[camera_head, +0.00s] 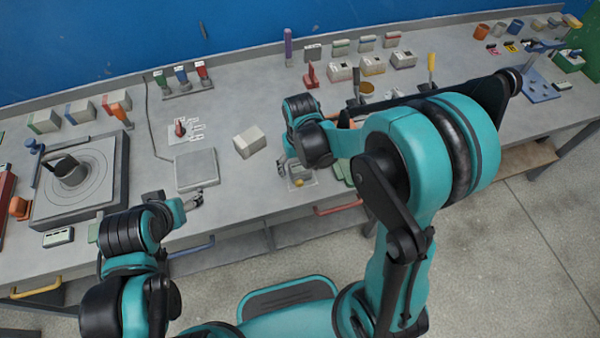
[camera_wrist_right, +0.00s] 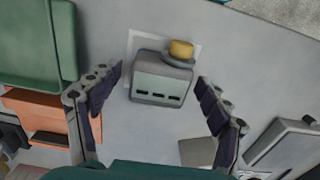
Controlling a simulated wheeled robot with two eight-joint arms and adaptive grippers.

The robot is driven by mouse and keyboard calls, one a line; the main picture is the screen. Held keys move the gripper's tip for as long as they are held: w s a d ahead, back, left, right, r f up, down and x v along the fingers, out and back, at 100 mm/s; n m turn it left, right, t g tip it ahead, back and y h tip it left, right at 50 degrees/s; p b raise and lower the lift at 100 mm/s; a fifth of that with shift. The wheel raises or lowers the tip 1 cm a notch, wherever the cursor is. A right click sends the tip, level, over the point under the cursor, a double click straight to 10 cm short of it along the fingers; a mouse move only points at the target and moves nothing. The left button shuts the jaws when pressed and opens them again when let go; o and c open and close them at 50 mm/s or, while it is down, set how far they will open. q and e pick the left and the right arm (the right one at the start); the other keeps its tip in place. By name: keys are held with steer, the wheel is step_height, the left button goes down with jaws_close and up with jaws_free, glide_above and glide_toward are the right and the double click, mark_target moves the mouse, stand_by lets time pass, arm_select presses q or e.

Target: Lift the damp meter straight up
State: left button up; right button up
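The damp meter seems to be the small grey box with slots (camera_wrist_right: 163,82) and a round yellow knob (camera_wrist_right: 181,49), sitting on a white sheet on the bench. My right gripper (camera_wrist_right: 161,92) is open, with one finger on each side of the box and a gap visible at each side. In the head view the yellow-topped meter (camera_head: 298,183) shows small and partly hidden by my right gripper (camera_head: 292,166). My left gripper (camera_head: 194,200) hangs near the bench's front edge, away from the meter; its finger opening is too small to judge.
A green tray (camera_wrist_right: 34,50) and an orange block (camera_wrist_right: 36,112) lie beside the meter. In the head view, a pale block (camera_head: 250,141) and a flat grey box (camera_head: 196,169) stand to its left. A round turntable unit (camera_head: 119,188) is far left.

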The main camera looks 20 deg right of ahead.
steer(key=c, duration=1.4)
steer(key=shift+c, duration=0.2)
